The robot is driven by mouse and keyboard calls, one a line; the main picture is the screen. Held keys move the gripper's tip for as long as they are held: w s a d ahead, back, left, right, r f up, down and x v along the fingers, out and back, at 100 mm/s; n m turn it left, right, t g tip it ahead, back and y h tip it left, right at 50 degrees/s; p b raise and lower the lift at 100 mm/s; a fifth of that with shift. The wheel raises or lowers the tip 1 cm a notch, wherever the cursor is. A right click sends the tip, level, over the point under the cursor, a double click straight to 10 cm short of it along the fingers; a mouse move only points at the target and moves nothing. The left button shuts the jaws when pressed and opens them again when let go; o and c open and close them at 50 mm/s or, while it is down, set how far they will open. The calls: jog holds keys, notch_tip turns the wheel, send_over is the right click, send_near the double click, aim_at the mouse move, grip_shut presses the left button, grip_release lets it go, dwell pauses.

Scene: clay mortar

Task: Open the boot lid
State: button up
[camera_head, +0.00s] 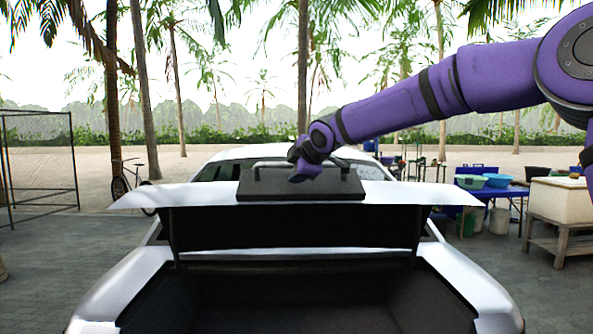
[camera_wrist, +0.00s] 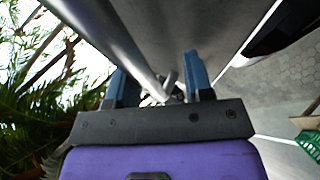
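The white car's boot lid (camera_head: 410,194) is raised, and the dark boot interior (camera_head: 290,300) shows beneath it. A dark plate (camera_head: 300,190) on the lid carries a grey bar handle (camera_head: 270,163). My gripper (camera_head: 303,170) is at the handle and hides part of it in the head view. In the wrist view, the two blue fingers of my gripper (camera_wrist: 158,82) stand apart, with the handle bar (camera_wrist: 120,50) running between them. Gaps show beside the bar, so the fingers do not look closed on it. Any contact with the bar cannot be told.
A blue table with basins (camera_head: 490,182) and a pale tub on a wooden stand (camera_head: 558,200) are at the right. A dark metal frame (camera_head: 40,165) and a bicycle (camera_head: 130,180) stand at the left.

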jog(key=shift+s, duration=0.15)
jog(key=v, duration=1)
jog(key=shift+s+d+r, duration=0.15)
jog(key=shift+d+r, duration=0.05)
dwell(0.3)
dwell(0.4)
